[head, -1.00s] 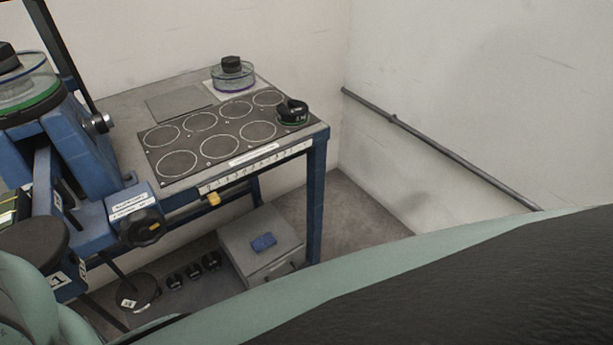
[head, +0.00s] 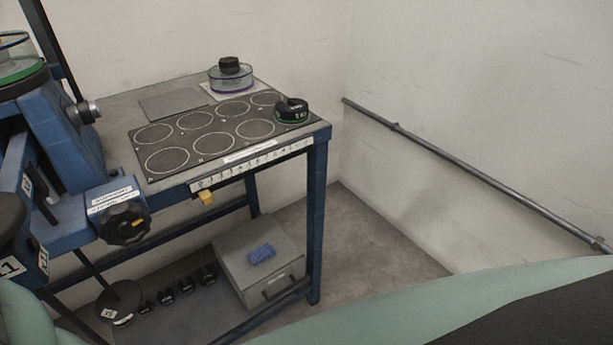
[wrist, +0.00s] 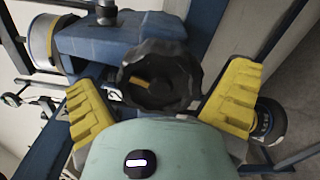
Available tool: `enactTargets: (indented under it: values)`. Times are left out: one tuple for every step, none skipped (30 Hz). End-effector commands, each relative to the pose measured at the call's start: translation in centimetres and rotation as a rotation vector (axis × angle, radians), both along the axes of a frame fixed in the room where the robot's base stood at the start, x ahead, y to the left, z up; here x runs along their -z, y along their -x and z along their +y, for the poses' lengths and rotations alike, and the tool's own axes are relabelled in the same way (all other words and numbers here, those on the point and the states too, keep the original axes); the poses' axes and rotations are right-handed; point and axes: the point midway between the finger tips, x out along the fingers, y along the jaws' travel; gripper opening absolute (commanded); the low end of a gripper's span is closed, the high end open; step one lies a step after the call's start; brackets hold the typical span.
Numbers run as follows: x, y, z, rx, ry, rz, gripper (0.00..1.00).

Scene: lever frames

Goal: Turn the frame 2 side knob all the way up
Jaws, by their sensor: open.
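A black lobed side knob (head: 122,226) with a yellow mark sits on a blue frame (head: 75,235), below a white label too small to read. I cannot read a frame number there. In the wrist view, a black lobed knob (wrist: 150,68) with a yellow mark in its dark centre sits ahead of my gripper (wrist: 162,92). My gripper is open, with one yellow finger on each side of the knob in the picture. The fingers look apart from the knob, and nothing is between them. My gripper does not show in the head view.
A table (head: 318,134) carries a dark mat with several rings, a black-topped jar (head: 232,76) and a small black knob (head: 292,108). A grey box (head: 290,262) and several black weights (head: 186,286) are below. A rail (head: 470,177) runs along the right wall. Floor right of the table is clear.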

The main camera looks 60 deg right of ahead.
Motion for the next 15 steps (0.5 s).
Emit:
enactTargets:
  values:
    - [0.0,0.0,-0.1,0.002,0.000,0.000,1.00]
    - [0.0,0.0,-0.1,0.002,0.000,0.000,1.00]
    - [0.0,0.0,-0.1,0.002,0.001,0.001,1.00]
    - [0.0,0.0,0.0,0.001,0.001,0.000,1.00]
    - [0.0,0.1,0.0,0.001,0.001,0.000,1.00]
    - [0.0,0.4,0.2,-0.001,0.001,0.000,1.00]
    - [0.0,0.6,0.3,-0.004,0.001,0.000,1.00]
    - [0.0,0.9,0.5,-0.005,0.001,-0.001,1.00]
    - [0.1,1.4,0.6,-0.004,0.001,0.000,1.00]
    - [0.1,1.7,0.7,-0.004,0.001,0.000,1.00]
    - [0.1,2.1,0.8,-0.004,0.001,0.001,1.00]
    - [0.0,2.5,1.0,-0.005,0.000,0.000,1.00]
    - [0.0,2.8,1.2,-0.008,0.000,0.000,1.00]
    - [0.0,3.1,1.4,-0.008,-0.001,-0.001,1.00]
    - [0.0,3.6,1.5,-0.008,-0.001,-0.001,1.00]
